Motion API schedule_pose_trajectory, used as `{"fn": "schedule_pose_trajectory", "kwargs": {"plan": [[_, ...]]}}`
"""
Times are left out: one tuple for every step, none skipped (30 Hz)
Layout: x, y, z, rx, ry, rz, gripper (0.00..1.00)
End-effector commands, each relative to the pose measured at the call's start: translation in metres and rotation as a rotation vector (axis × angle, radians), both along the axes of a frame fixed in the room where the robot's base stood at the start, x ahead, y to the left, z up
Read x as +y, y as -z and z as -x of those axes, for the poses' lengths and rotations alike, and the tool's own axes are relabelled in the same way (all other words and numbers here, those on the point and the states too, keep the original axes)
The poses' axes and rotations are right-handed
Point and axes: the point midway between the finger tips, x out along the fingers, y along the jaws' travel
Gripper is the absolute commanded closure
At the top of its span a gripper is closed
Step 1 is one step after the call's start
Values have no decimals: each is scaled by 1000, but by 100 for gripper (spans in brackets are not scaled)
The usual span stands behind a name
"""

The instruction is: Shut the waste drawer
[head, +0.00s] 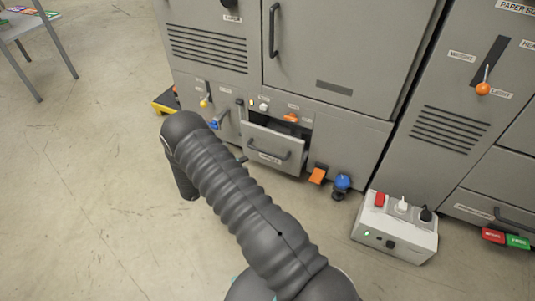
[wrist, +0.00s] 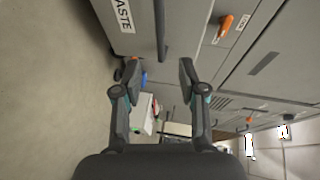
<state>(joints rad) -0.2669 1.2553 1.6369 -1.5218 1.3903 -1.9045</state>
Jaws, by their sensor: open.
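The waste drawer (head: 262,139) is a grey drawer low in the middle cabinet in the head view. It stands pulled out, with its dark inside showing above the front. Its front carries a dark bar handle (head: 285,155) and a label. In the wrist view the drawer front (wrist: 135,42) with the label "WASTE" is at the top, turned sideways, and its handle (wrist: 161,30) lies ahead of the gap between my fingers. My gripper (wrist: 157,72) is open and empty, apart from the handle. In the head view my arm hides most of the gripper.
An orange latch (head: 290,117) sits above the drawer. An orange pedal (head: 317,175) and a blue knob (head: 342,182) are low to its right. A grey power box (head: 396,228) with plugs stands on the floor. The floor at left is mostly clear; a table (head: 28,27) stands far left.

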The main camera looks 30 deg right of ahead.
Motion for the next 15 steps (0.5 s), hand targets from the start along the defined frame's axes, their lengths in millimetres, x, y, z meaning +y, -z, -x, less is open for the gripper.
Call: {"fn": "schedule_pose_trajectory", "kwargs": {"plan": [[-6,1,-1,0,2,0,59],[-9,2,-2,0,3,0,59],[-15,3,-3,0,3,-1,59],[-19,4,-4,0,4,-1,59],[-24,5,-5,0,4,-2,59],[-31,6,-7,-1,5,-2,59],[-37,7,-9,-1,5,-2,59],[-42,8,-10,-1,5,-2,59],[-49,9,-12,-1,5,-1,59],[-54,10,-13,-2,6,-1,59],[-60,11,-15,-2,6,-1,59],[-67,13,-17,-2,6,-1,59],[-72,14,-18,-2,6,-1,59],[-78,15,-19,-2,6,-2,59],[-84,16,-21,-2,5,-2,59]]}}
